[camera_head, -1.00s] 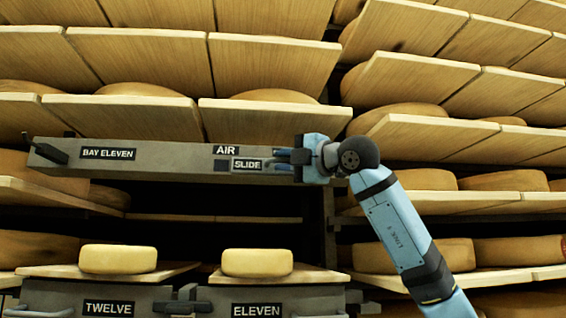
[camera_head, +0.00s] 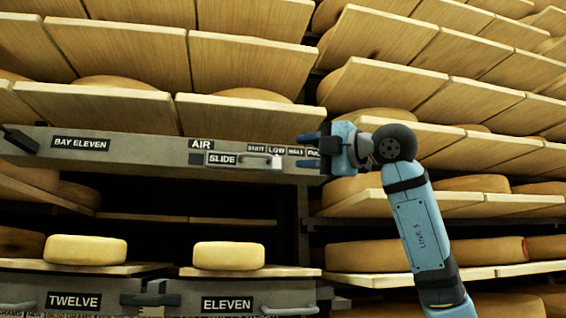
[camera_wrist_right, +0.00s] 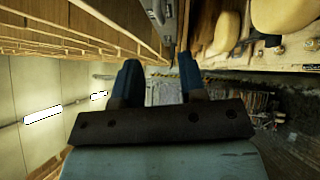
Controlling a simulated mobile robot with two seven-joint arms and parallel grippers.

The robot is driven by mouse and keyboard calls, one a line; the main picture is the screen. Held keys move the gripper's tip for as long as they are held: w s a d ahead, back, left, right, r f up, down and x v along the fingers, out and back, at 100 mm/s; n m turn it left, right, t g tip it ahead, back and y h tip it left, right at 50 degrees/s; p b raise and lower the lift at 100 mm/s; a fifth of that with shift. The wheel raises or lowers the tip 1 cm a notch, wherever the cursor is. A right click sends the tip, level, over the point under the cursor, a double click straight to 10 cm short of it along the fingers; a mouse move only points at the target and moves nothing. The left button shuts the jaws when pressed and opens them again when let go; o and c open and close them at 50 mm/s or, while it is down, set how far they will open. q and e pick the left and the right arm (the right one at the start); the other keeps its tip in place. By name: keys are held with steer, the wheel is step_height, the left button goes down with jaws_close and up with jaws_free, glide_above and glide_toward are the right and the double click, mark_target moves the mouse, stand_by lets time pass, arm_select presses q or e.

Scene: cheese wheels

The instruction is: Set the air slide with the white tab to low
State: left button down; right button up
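The air slide (camera_head: 256,161) is set in the grey bar marked BAY ELEVEN, just right of the SLIDE label. Its white tab (camera_head: 277,163) shows below the LOW mark (camera_head: 277,149). The SHUT mark is to the left of LOW, and HALF and FULL are to the right. My right gripper (camera_head: 306,151) is right of the tab, in front of the HALF and FULL end, apart from the tab in the picture. In the right wrist view its two blue fingers (camera_wrist_right: 158,72) stand apart with nothing between them. My left gripper is not in view.
Wooden shelves (camera_head: 240,124) with cheese wheels rise above and right of the bar. Two small pale cheeses (camera_head: 229,256) sit on boards below, over the TWELVE and ELEVEN labels (camera_head: 228,304). A dark gap lies beneath the bar.

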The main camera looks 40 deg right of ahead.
steer(key=shift+v, duration=1.15)
